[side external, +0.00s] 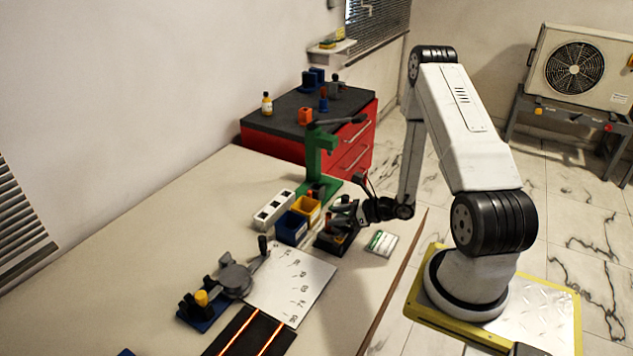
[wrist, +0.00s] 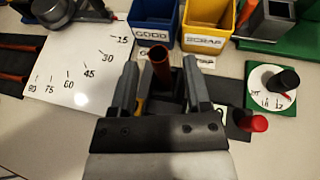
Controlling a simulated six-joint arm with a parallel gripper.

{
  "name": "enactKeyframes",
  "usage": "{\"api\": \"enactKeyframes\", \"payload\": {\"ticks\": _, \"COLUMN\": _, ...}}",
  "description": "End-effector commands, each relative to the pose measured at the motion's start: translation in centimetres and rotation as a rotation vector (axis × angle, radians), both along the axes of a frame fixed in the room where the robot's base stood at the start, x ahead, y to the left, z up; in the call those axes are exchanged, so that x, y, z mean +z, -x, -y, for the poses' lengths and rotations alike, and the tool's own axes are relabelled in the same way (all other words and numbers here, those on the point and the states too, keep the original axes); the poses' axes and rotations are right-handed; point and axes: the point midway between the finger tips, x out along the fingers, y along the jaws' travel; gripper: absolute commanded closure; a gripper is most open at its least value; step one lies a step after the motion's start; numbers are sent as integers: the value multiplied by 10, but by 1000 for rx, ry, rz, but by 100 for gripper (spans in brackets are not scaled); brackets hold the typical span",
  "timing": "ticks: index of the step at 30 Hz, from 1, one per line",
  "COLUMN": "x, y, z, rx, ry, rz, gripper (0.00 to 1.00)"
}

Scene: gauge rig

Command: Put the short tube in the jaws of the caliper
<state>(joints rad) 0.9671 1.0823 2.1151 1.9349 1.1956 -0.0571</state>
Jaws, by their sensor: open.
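A reddish-brown tube (wrist: 160,68) stands between the two fingers of my gripper (wrist: 163,75) in the wrist view, with its open top facing the camera. My gripper is open, with a finger on each side of the tube; I cannot tell whether either touches it. In the side view my gripper (side external: 346,222) is low over a dark block (side external: 333,243) near the bins. A dark fixture with a red knob (wrist: 257,123) lies right of the fingers; I cannot tell whether it is the caliper. The tube's lower end is hidden.
A blue bin marked GOOD (wrist: 154,38) and a yellow bin marked SCRAP (wrist: 206,40) stand just beyond my gripper. A green-based dial (wrist: 273,98) is at right. A white angle plate (wrist: 70,58) lies left. A green press (side external: 318,160) stands behind the bins.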

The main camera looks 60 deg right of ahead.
Motion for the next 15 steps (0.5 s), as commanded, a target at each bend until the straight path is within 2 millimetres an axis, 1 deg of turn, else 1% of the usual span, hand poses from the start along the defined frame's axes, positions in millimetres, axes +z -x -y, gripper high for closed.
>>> {"api": "enactKeyframes", "payload": {"ticks": 1, "x": 3, "y": 6, "z": 2, "rx": -4, "ry": 0, "rz": 0, "gripper": 39}}
{"api": "enactKeyframes", "payload": {"ticks": 6, "x": 8, "y": 19, "z": 5, "rx": -2, "ry": 1, "rz": 0, "gripper": 39}}
{"api": "enactKeyframes", "payload": {"ticks": 10, "x": 10, "y": 24, "z": 7, "rx": -1, "ry": 0, "rz": 0, "gripper": 39}}
{"api": "enactKeyframes", "payload": {"ticks": 15, "x": 11, "y": 26, "z": 7, "rx": 0, "ry": 1, "rz": 0, "gripper": 39}}
